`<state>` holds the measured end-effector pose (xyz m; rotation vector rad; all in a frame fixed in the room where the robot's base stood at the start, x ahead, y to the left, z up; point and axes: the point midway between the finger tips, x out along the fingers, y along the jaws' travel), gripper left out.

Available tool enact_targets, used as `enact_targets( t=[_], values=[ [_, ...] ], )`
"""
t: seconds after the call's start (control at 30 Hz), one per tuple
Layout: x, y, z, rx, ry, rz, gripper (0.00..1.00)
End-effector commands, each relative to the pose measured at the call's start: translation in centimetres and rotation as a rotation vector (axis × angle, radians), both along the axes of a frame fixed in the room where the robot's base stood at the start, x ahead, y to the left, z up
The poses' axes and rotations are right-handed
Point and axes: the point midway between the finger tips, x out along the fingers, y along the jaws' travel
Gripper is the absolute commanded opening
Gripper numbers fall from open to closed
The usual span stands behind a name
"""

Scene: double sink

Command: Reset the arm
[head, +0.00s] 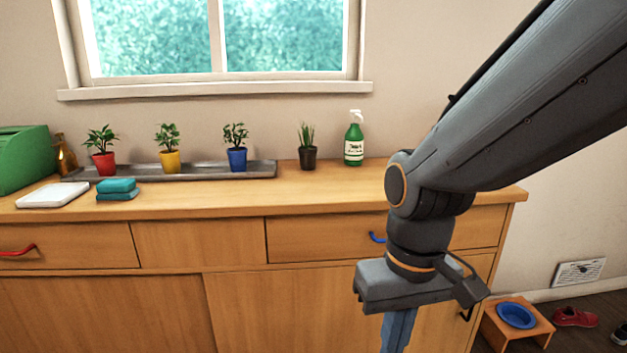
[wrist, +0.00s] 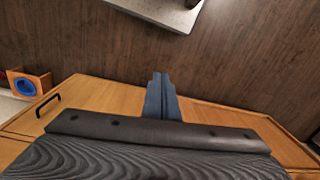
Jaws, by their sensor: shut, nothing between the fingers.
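My arm reaches in from the upper right in the head view and bends down in front of the wooden cabinet (head: 235,306). My gripper (head: 396,335) points downward before the right part of the cabinet front, and the bottom of its fingers runs out of the picture. In the wrist view my gripper (wrist: 158,78) shows its two blue-grey fingers pressed together with nothing between them. Below them is brown wooden floor (wrist: 200,60).
The counter holds a tray (head: 262,170) with red, yellow and blue pots, a dark pot (head: 308,157), a green bottle (head: 354,143) and teal sponges (head: 117,188). Drawers have a red handle (head: 18,251) and a blue handle (head: 377,237). A stool with a blue bowl (head: 516,315) stands right.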

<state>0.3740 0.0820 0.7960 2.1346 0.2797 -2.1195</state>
Motion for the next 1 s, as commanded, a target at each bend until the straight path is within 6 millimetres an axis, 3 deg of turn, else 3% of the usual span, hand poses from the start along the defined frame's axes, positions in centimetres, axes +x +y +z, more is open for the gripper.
enact_targets(
  t=[0.6, 1.0],
  values=[
    [-0.2, -5.9, 7.2, -0.034, 0.009, -0.173, 0.00],
    [-0.5, -7.9, 8.6, -0.041, 0.008, -0.224, 0.00]
  ],
)
